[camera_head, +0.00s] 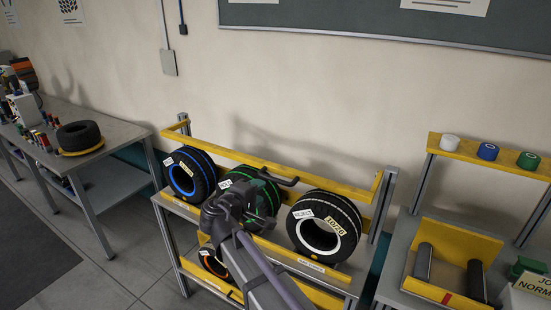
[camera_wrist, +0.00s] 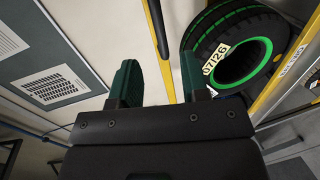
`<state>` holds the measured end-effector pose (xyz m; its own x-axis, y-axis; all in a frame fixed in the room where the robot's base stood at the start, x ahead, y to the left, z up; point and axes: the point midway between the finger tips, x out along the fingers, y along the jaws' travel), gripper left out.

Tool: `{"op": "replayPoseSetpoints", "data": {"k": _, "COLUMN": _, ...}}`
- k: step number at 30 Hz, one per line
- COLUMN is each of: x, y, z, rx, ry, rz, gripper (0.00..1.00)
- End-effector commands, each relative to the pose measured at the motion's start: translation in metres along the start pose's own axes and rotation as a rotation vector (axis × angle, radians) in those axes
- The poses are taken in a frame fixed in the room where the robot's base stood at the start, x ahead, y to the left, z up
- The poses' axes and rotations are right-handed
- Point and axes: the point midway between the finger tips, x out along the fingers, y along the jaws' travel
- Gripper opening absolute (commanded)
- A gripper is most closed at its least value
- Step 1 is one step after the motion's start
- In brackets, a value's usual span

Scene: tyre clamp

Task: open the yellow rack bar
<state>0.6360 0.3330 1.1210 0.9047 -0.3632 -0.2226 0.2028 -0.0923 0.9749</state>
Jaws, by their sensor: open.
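In the wrist view the bar (camera_wrist: 166,75) passes behind the gap between my fingers, with part of the dark handle (camera_wrist: 157,28) beyond the fingertips. My gripper (camera_wrist: 155,65) is open with nothing between its green fingers. In the head view my gripper (camera_head: 238,196) is in front of the green-striped tyre, below and left of the handle. I cannot tell the exact distance to the bar.
The rack holds a blue-striped tyre (camera_head: 190,174), a green-striped tyre (camera_head: 265,190) and a white-striped tyre (camera_head: 335,210). A lower tyre (camera_head: 212,262) is partly hidden by my arm. A roller stand (camera_head: 455,238) is at the right, a table (camera_head: 117,132) at the left.

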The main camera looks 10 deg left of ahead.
Motion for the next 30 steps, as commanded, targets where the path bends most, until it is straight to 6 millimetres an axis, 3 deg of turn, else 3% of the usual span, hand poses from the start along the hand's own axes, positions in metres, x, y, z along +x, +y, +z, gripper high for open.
{"op": "replayPoseSetpoints", "data": {"k": 5, "x": 0.003, "y": 0.000, "z": -0.001, "rx": -0.019, "ry": 0.018, "rz": 0.020, "gripper": 0.42}}
{"op": "replayPoseSetpoints", "data": {"k": 8, "x": 0.015, "y": -0.001, "z": -0.002, "rx": -0.017, "ry": 0.015, "rz": 0.019, "gripper": 0.42}}
{"op": "replayPoseSetpoints", "data": {"k": 15, "x": 0.071, "y": -0.001, "z": -0.003, "rx": -0.016, "ry": 0.012, "rz": 0.018, "gripper": 0.42}}
{"op": "replayPoseSetpoints", "data": {"k": 21, "x": 0.104, "y": 0.001, "z": -0.002, "rx": -0.016, "ry": 0.013, "rz": 0.017, "gripper": 0.42}}
{"op": "replayPoseSetpoints", "data": {"k": 30, "x": 0.109, "y": 0.002, "z": -0.001, "rx": -0.016, "ry": 0.014, "rz": 0.017, "gripper": 0.42}}
